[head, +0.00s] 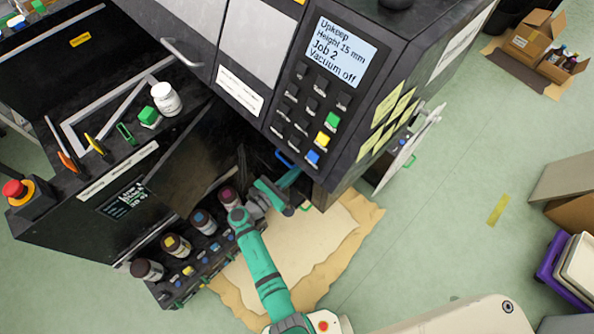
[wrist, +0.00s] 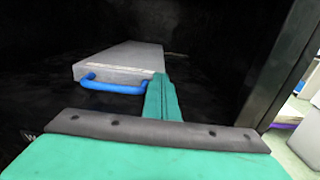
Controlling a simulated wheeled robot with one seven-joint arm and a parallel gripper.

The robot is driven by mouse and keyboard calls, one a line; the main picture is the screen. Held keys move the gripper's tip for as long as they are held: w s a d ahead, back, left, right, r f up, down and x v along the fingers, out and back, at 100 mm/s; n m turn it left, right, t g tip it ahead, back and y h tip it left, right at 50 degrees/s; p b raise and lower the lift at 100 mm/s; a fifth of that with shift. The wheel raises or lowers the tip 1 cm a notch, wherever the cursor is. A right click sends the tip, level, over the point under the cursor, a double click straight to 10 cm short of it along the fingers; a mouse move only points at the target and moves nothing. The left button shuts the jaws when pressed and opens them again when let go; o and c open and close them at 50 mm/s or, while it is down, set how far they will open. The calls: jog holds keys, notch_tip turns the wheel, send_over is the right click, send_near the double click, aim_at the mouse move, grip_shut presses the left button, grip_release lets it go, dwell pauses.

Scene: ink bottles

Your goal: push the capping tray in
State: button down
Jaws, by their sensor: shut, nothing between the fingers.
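The capping tray (wrist: 125,62) is a grey slab with a blue bar handle (wrist: 113,84) on its front face, seen in the wrist view inside a dark bay. In the head view a blue handle (head: 284,159) shows at the bay's mouth below the keypad; the rest of the tray is hidden there. My gripper (wrist: 160,84) is shut and empty, its teal fingers together at the right end of the tray's front face, right of the handle. I cannot tell whether they touch it. In the head view my gripper (head: 290,180) reaches into the bay.
Several ink bottles (head: 204,222) stand in a rack left of my arm. The bay's right side post (wrist: 280,65) rises close to my gripper. An open side door (head: 405,150) hangs at the right. A cardboard sheet (head: 335,235) lies on the floor below.

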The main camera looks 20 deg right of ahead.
jog(key=v, duration=1.4)
jog(key=s+f+m+y, duration=0.5)
jog(key=s+f+y, duration=0.5)
jog(key=s+f, duration=0.45)
jog(key=s+a+r+m+y, duration=0.4)
jog(key=s+r+m, duration=0.15)
jog(key=s, duration=0.25)
jog(key=s+d+r+m+t, duration=0.1)
jog(key=r+m, duration=0.3)
jog(key=r, duration=0.5)
jog(key=s+r+m+t+y, duration=0.1)
jog(key=s+r+m+t, duration=0.2)
jog(key=r, duration=0.6)
jog(key=s+d+r+m+t, duration=0.1)
jog(key=s+r+m+t, duration=0.1)
jog(key=r+m, duration=0.4)
notch_tip(320, 180, up, 3)
jog(key=shift+s+d+f+t+y, duration=0.1)
jog(key=shift+s+d+t+y, duration=0.2)
jog(key=shift+d+y, duration=0.1)
